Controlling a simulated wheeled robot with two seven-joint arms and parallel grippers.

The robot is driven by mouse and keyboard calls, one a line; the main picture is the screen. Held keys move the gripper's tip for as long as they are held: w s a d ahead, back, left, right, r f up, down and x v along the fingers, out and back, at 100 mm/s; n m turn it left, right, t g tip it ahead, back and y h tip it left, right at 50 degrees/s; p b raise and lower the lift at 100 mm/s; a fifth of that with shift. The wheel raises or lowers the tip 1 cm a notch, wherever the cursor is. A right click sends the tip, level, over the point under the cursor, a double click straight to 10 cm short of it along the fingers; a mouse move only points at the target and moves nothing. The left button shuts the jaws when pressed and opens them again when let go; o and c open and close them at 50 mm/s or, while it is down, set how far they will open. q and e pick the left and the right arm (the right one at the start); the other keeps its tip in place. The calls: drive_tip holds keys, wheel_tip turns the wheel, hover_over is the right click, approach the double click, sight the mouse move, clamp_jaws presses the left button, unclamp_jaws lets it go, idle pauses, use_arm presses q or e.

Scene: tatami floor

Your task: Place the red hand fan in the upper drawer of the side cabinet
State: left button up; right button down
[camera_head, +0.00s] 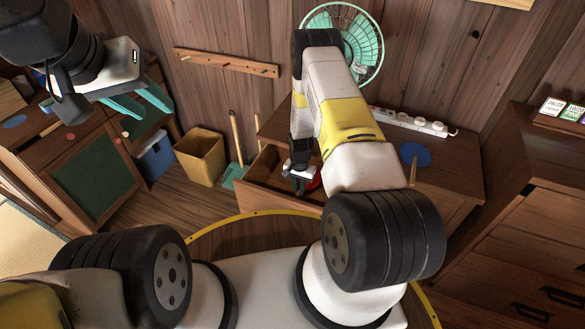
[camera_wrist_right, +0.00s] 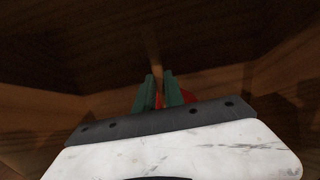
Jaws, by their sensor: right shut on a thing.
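The side cabinet (camera_head: 450,170) is a low brown wooden unit against the back wall. Its upper drawer (camera_head: 262,164) is pulled out. My right gripper (camera_head: 300,187) is at the drawer, partly hidden by my arm. The red hand fan (camera_head: 314,181) shows as a small red patch beside it. In the right wrist view, the green fingers (camera_wrist_right: 160,93) are shut on the fan, and red (camera_wrist_right: 187,96) shows beside and between them, with wooden walls around. Most of the fan is hidden. My left gripper (camera_head: 147,106) is open and empty at the upper left, away from the cabinet.
A green fan (camera_head: 363,45), a white power strip (camera_head: 412,122) and a blue disc (camera_head: 415,154) are on or above the cabinet top. A yellow bin (camera_head: 201,158) and a blue box (camera_head: 154,160) stand left of it. A dark chest (camera_head: 525,235) stands at right.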

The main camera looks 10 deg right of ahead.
drive_tip(key=shift+f, duration=1.95)
drive_tip(key=shift+f, duration=0.1)
drive_tip(key=c, duration=1.4)
unclamp_jaws()
drive_tip(key=shift+c, duration=0.2)
